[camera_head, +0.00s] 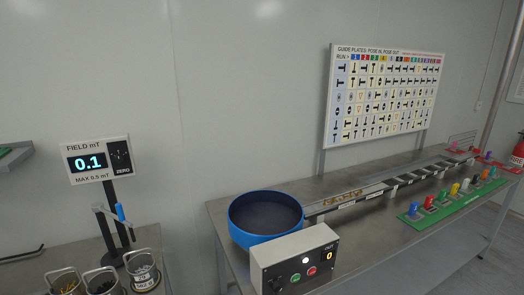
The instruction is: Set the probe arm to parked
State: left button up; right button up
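What looks like the probe arm (105,215) is at the lower left, on a dark stand below the field meter (98,160). Neither of my grippers is in view.
Several metal cups (103,282) stand in front of the stand. On the right bench are a blue bowl (265,216), a control box (295,262) reading "OUT 0", a long track (395,182) and a green rack (455,200) of coloured pieces. A guide-plate board (385,95) rises behind.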

aim_at(98, 206)
jog(key=z, duration=0.95)
jog(key=i, duration=1.15)
jog(key=u, duration=2.9)
